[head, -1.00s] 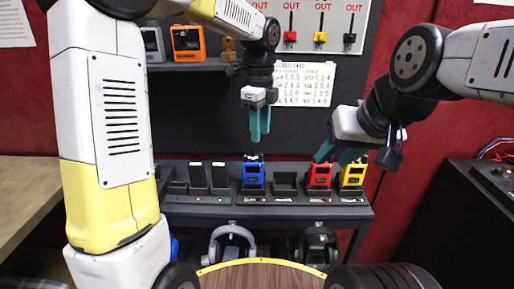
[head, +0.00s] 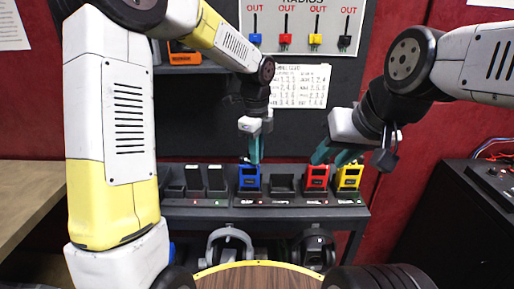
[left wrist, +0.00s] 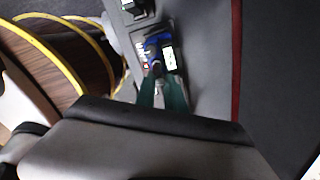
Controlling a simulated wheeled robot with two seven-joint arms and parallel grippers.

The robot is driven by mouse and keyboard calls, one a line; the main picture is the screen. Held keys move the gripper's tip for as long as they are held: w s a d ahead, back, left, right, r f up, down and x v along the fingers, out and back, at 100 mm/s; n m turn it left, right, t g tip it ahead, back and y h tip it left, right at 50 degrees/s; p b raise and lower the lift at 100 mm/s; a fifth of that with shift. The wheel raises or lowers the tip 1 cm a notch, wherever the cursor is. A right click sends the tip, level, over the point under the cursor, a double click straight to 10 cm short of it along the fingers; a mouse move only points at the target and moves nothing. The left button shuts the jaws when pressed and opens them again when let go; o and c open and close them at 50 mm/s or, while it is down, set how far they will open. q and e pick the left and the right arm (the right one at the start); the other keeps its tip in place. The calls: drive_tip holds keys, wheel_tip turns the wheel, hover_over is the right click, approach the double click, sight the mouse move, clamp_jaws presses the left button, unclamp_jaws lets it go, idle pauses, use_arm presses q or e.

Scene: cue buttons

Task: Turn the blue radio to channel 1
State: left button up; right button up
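The blue radio (head: 249,180) stands upright in a charging dock on the shelf, left of an empty dock. My left gripper (head: 256,160) points down right over its top, with teal fingers. In the left wrist view the blue radio (left wrist: 157,45) lies just beyond the fingertips (left wrist: 162,82), which are a little apart with nothing seen between them. I cannot tell whether they touch its knobs. My right gripper (head: 333,158) is open and empty, above and in front of the red radio (head: 316,179). The channel number is too small to read.
A yellow radio (head: 348,179) stands right of the red one. Black radios (head: 204,180) sit in docks at left. Headsets (head: 230,245) hang below the shelf. A board with coloured tags (head: 300,30) and a paper list (head: 300,87) are behind.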

use_arm(q)
clamp_jaws()
drive_tip(key=shift+n, duration=0.3)
drive_tip(key=n, duration=0.3)
drive_tip(key=shift+n, duration=2.1)
drive_tip(key=o, duration=0.6)
unclamp_jaws()
drive_tip(key=shift+o, duration=0.2)
